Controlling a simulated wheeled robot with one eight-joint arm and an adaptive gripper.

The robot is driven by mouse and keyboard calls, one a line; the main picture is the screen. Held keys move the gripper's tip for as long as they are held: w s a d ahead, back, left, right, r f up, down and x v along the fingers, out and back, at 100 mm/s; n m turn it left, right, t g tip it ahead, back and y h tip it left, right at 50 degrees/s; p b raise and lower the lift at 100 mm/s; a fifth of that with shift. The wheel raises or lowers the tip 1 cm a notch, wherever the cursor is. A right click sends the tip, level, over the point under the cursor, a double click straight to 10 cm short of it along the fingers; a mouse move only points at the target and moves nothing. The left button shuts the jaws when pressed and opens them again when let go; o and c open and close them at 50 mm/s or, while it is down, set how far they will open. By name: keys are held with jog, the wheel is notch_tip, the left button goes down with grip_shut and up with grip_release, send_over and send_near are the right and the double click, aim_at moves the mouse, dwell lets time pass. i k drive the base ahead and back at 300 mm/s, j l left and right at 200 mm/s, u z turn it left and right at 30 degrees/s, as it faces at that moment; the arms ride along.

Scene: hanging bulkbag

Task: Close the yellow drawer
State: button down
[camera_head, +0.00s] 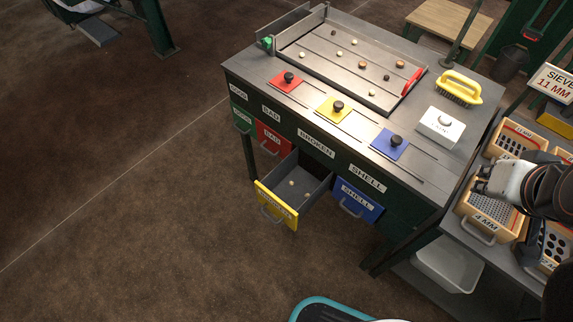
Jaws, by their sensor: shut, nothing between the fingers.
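The yellow drawer (276,206) is pulled out from the front of the dark green sorting bench (330,135). Its inside shows, with a few small pale pieces in it. It has a grey handle on its yellow front. My gripper (482,183) is at the right edge, over the wooden sieve boxes, well to the right of the drawer and apart from it. The gripper is small in the view, and its fingers look closed with nothing held.
The red drawer (270,139) and blue drawer (357,201) sit in the bench front on either side. A side table with wooden sieve boxes (479,222) stands at right, with a white bin (447,268) below. The floor (130,220) in front of the drawer is clear.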

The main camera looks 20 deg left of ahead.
aim_at(289, 203)
jog(key=u, duration=1.6)
jog(key=k+j, duration=0.1)
jog(key=j, duration=0.25)
jog(key=k+j+u, duration=0.15)
jog(key=j, duration=0.2)
